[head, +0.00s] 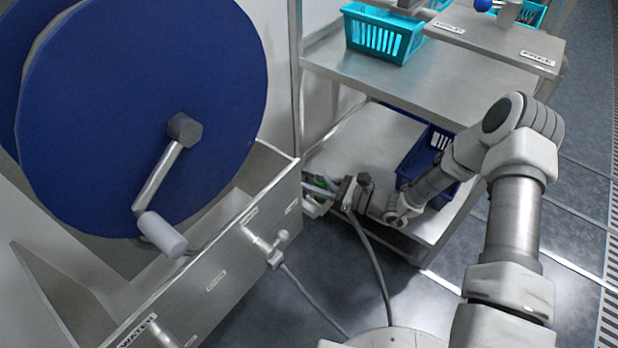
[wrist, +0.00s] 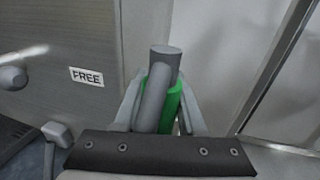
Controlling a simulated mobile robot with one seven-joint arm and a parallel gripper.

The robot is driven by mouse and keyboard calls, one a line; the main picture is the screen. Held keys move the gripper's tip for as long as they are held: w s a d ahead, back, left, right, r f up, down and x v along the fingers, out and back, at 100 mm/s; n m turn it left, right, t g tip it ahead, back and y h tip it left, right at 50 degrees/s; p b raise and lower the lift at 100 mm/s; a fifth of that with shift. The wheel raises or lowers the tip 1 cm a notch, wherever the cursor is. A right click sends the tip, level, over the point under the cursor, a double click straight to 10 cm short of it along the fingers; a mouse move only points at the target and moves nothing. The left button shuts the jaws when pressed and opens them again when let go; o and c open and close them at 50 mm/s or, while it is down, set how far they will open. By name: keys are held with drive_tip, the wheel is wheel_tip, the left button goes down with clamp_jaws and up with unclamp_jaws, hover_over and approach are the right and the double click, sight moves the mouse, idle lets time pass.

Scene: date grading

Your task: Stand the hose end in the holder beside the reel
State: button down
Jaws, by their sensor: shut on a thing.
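My gripper (wrist: 160,118) is shut on the hose end, whose green body (wrist: 174,108) and grey cylindrical parts (wrist: 166,62) show between the fingers in the wrist view. In the head view my gripper (head: 320,190) is low, just right of the reel's metal trough, with a little green of the hose end (head: 314,208) showing. The grey hose (head: 372,255) runs along the floor and rises to near my gripper. The blue reel (head: 150,95) with its crank stands at left. I cannot make out the holder clearly, nor whether the hose end touches it.
The metal trough (head: 215,275) under the reel carries a valve (head: 272,248) and labels; a FREE label (wrist: 87,76) shows in the wrist view. A steel shelf unit (head: 455,75) with a turquoise basket (head: 383,35) and a lower blue crate (head: 425,160) stands close behind my arm.

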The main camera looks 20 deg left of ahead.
drive_tip(key=shift+c, duration=2)
unclamp_jaws()
drive_tip(key=shift+s, duration=0.1)
drive_tip(key=s+d+p, duration=0.2)
drive_tip(key=d+p, duration=0.2)
drive_tip(key=d, duration=1.3)
drive_tip(key=shift+s+d, duration=0.15)
